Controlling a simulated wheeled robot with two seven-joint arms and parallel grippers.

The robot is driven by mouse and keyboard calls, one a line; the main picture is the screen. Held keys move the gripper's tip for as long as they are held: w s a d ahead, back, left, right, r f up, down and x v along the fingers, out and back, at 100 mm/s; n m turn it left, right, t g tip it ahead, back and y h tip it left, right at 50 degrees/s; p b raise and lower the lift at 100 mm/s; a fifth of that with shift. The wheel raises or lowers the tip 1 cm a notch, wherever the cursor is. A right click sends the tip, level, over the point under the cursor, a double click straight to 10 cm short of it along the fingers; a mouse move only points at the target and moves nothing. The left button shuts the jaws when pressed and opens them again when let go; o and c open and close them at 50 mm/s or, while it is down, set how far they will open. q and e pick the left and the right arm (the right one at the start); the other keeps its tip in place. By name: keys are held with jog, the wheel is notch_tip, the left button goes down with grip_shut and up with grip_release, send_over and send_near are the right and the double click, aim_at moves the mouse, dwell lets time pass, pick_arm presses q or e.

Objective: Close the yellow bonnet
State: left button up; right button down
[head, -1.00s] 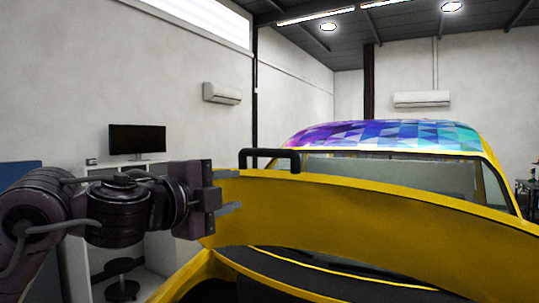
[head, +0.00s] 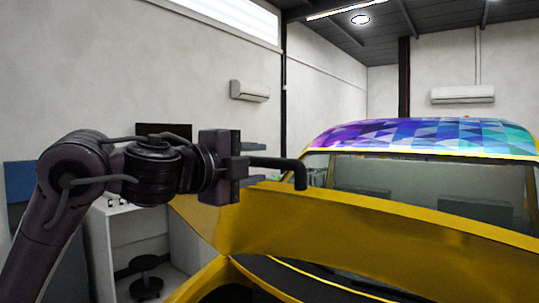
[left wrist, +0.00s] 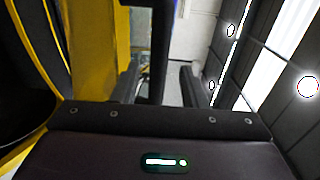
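The yellow bonnet (head: 370,225) is raised above the front of the car, with a dark gap below it. A black bar handle (head: 301,174) stands at its upper left edge. My left gripper (head: 253,163) is at the handle's left end, with one finger above the bar and one below it. In the left wrist view the handle (left wrist: 158,50) runs between the two spread fingers (left wrist: 160,85), with a gap visible on each side. The yellow bonnet (left wrist: 95,45) fills the left there. My right gripper is not in view.
The yellow car with a patterned purple and blue roof (head: 420,133) stands behind the bonnet. A white desk (head: 130,230) with a dark monitor and a black stool (head: 146,285) are at the left, beyond my left arm. Walls are well back.

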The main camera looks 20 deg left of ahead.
aim_at(265, 163)
pick_arm(q)
jog(key=p+x, duration=0.1)
jog(key=x, duration=0.1)
jog(key=shift+w+d+r, duration=0.1)
jog(key=shift+w+d, duration=0.05)
jog(key=shift+w, duration=0.2)
jog(key=shift+f+x, duration=0.25)
jog(key=shift+x, duration=0.75)
jog(key=shift+s, duration=0.2)
jog(key=shift+c, duration=1.1)
grip_shut()
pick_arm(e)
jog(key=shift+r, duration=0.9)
